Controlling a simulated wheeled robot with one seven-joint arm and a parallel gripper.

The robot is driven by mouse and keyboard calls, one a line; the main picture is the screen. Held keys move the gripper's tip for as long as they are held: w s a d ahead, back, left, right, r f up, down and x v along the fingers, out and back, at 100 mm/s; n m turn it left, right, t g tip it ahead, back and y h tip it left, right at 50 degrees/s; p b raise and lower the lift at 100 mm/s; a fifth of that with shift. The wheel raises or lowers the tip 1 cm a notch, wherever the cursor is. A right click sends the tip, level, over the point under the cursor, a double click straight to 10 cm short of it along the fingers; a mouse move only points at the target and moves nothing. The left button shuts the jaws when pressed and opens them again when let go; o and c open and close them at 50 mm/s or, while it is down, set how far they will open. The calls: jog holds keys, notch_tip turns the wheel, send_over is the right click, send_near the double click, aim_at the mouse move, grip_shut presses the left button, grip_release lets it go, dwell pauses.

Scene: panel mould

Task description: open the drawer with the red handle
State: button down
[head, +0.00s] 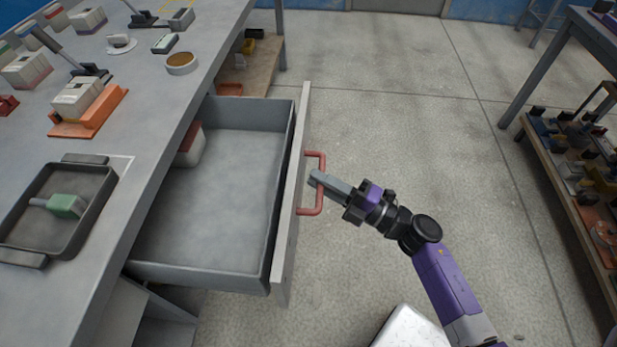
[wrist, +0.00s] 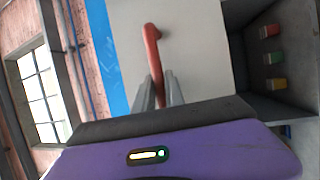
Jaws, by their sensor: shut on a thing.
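The drawer (head: 215,200) stands pulled out from under the grey workbench, its grey inside showing in the head view. Its front panel (head: 290,205) carries the red handle (head: 309,211), a bar bent at both ends. My gripper (head: 316,181) is shut on the red handle near the middle of its bar. In the wrist view the red handle (wrist: 152,55) runs down between the two fingers of my gripper (wrist: 160,90). The handle's lower part is hidden there by the gripper body. A white and red box (head: 190,146) lies at the drawer's inner left side, partly hidden by the bench top.
The workbench (head: 150,110) on the left holds a dark tray (head: 98,215) with a green-headed tool, an orange holder (head: 95,122) and small parts. A shelf rack (head: 545,150) stands at the right. The floor (head: 400,100) between them is clear.

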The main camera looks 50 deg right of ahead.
jog(key=shift+s, duration=0.15)
jog(key=c, duration=1.4)
grip_release()
jog(key=v, duration=0.7)
jog(key=shift+s+d+f, duration=0.15)
jog(key=shift+s+d, duration=0.05)
jog(key=shift+s, duration=0.15)
